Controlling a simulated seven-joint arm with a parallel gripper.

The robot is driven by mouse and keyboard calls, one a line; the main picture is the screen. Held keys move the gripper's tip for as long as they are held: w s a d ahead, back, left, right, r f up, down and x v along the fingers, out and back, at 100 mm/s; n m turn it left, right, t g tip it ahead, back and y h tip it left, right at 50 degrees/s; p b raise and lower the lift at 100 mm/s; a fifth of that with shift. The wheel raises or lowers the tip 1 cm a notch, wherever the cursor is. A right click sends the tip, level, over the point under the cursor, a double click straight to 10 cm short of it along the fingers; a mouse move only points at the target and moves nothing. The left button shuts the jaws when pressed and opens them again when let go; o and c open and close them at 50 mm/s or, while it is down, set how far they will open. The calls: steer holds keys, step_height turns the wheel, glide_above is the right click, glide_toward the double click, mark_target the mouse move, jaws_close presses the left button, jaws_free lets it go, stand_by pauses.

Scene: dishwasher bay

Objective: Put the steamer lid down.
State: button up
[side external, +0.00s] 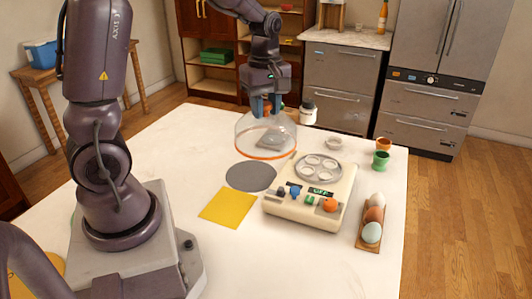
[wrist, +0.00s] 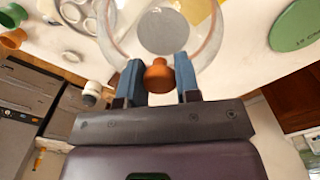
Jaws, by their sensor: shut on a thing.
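The steamer lid (side external: 248,137) is a clear dome with an orange rim. My gripper (side external: 266,110) is shut on its orange knob (wrist: 160,76), with one blue finger on each side of the knob in the wrist view. The lid looks upright and over the table, behind the round grey mat (side external: 252,177) in the side view; its height above the table is hard to tell. In the wrist view, a grey disc (wrist: 165,31) shows through the clear dome. The cream steamer base (side external: 278,210) stands to the right, with a round metal egg plate (side external: 318,167) on top.
A yellow square (side external: 229,208) lies in front of the grey mat. Eggs sit in a wooden holder (side external: 368,243) at right. The table's left side (side external: 180,150) is clear.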

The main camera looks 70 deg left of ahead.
steer(key=s+a+f, duration=0.1)
steer(key=s+f, duration=0.1)
steer(key=s, duration=0.4)
steer(key=s+a+f, duration=0.2)
steer(key=s+f, duration=0.1)
steer(key=s, duration=0.2)
steer(key=shift+m, duration=0.6)
steer(key=shift+w+a+f, duration=1.4)
steer(key=shift+w+f, duration=0.45)
steer(key=shift+f, duration=0.3)
steer(key=shift+w+a+f, duration=1.45)
steer(key=shift+w+f, duration=0.35)
steer(key=shift+f, duration=0.35)
steer(key=shift+w+a+f, duration=1.4)
steer(key=shift+w+f, duration=0.45)
steer(key=shift+f, duration=0.3)
steer(key=shift+f, duration=0.15)
steer(key=o, duration=1)
steer(key=shift+c, duration=0.2)
